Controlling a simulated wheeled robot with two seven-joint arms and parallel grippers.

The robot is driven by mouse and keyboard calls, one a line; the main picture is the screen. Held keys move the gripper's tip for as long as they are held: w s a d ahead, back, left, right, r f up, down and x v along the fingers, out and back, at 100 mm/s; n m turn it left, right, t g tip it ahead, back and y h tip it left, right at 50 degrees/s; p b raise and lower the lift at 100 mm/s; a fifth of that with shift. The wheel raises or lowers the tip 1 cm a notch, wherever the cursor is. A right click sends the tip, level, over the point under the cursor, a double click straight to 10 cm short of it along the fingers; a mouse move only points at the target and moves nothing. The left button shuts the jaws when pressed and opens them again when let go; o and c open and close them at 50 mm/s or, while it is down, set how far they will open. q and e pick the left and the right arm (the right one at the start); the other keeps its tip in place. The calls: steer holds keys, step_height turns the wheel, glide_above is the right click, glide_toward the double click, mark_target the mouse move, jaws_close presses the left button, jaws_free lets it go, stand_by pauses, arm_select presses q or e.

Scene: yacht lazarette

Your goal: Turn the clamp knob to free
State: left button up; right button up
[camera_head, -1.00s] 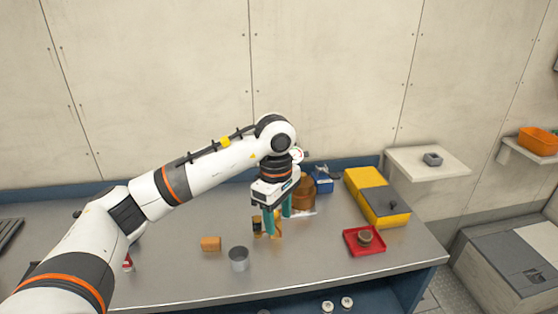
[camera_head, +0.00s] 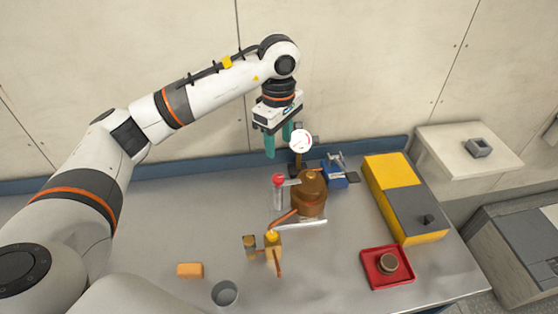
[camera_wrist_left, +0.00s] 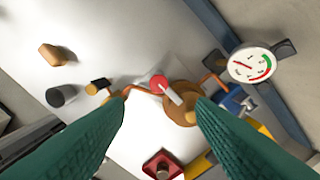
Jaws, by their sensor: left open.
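My left gripper (camera_head: 279,145) is open and empty, raised above the back of the bench near a round white gauge (camera_head: 301,140). Its green fingers also show in the left wrist view (camera_wrist_left: 161,102), apart from everything below. A red knob (camera_head: 278,178) with a grey lever stands beside a copper-brown pot (camera_head: 311,195). It also shows between the fingers in the wrist view (camera_wrist_left: 158,83). A black knob (camera_head: 428,219) sits on a yellow and grey box (camera_head: 391,171). I cannot tell which knob is the clamp's. My right gripper is out of view.
Brass fittings (camera_head: 272,240) stand in front of the pot. A blue device (camera_head: 333,178) is behind it. A red tray (camera_head: 374,277) holds a round brown piece. A grey cup (camera_head: 224,293) and orange block (camera_head: 190,270) are in front. The bench's left part is clear.

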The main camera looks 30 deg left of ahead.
arm_select(q)
steer(key=p, duration=0.2)
glide_above(278, 177)
steer(key=f, duration=0.4)
steer(key=shift+s+f, duration=0.2)
steer(key=shift+s, duration=0.05)
steer(key=f+p, duration=0.1)
steer(key=f, duration=0.4)
steer(key=shift+w+f+p, duration=0.2)
steer(key=shift+f+p, duration=0.1)
steer(key=shift+p, duration=0.05)
steer(key=shift+f, duration=0.5)
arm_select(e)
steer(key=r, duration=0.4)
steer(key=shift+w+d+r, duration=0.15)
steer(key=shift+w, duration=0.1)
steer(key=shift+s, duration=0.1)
